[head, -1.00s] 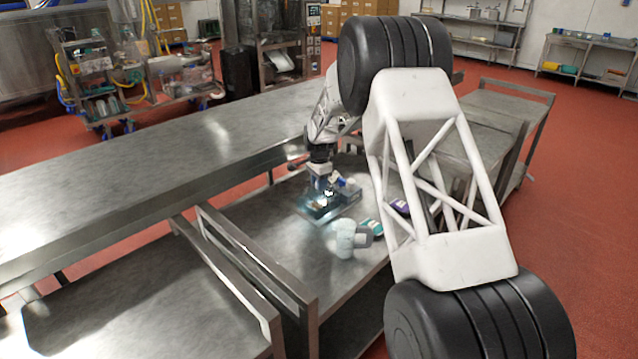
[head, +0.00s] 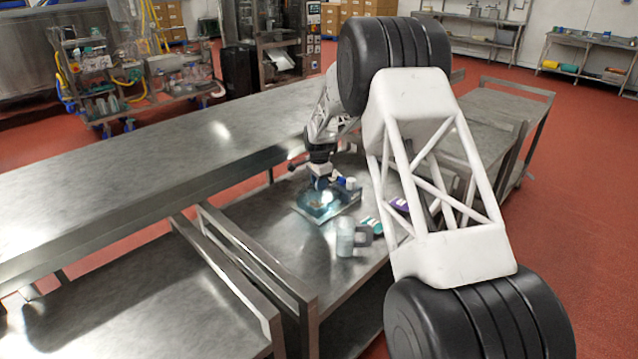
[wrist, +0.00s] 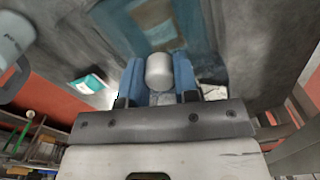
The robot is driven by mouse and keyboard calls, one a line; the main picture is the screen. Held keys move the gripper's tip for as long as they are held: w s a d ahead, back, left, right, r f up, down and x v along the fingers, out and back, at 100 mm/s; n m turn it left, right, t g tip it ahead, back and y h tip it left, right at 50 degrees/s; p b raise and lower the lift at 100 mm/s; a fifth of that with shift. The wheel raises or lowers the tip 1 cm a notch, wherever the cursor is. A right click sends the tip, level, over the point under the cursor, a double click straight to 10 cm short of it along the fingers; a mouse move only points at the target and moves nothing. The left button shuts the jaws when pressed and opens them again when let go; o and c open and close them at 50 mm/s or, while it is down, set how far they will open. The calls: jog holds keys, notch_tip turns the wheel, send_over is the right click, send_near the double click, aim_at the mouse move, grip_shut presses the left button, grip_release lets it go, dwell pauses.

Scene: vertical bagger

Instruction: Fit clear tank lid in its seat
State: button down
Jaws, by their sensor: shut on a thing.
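My gripper (head: 319,186) is low over the cart's top in the head view. In the wrist view its blue fingers (wrist: 158,78) are closed on a rounded whitish knob (wrist: 160,70), apparently the clear lid's grip. The clear bluish tank (head: 326,208) lies under and just in front of the gripper. A blue-tinted rectangular outline (wrist: 150,22) shows beyond the knob in the wrist view. The lid's edges cannot be told from the tank, so I cannot tell whether the lid is seated or held above it.
A translucent jar (head: 345,238) stands in front of the tank, with a grey piece beside it. A teal-and-white packet (head: 371,226) and a purple item (head: 399,205) lie to the right. Small white and blue items (head: 350,184) are close behind the tank. A long steel table (head: 150,180) runs at left.

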jog(key=shift+f, duration=0.65)
dwell(1.0)
jog(key=shift+c, duration=1.9)
grip_release()
jog(key=shift+r, duration=0.1)
jog(key=shift+r, duration=3.4)
notch_tip(320, 180, up, 8)
